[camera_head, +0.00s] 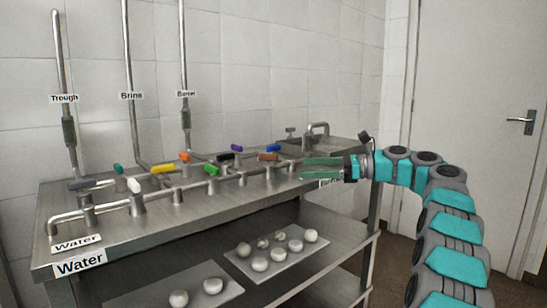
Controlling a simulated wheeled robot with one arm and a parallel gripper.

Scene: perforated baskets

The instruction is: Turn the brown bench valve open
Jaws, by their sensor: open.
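The brown bench valve (268,157) is on the pipework on the steel bench, toward its right side. Its short brown handle lies roughly sideways in the picture. My gripper (306,169) is open and empty, with its green fingers pointing left. The fingertips are to the right of the brown handle and slightly lower in the picture, apart from it.
Close to the brown handle are a blue handle (273,147) and a purple handle (236,149). Green (211,170), orange (184,157), yellow (163,169) and white (134,186) handles stand further left. A faucet (318,128) is behind. Trays of white balls (280,253) lie below.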

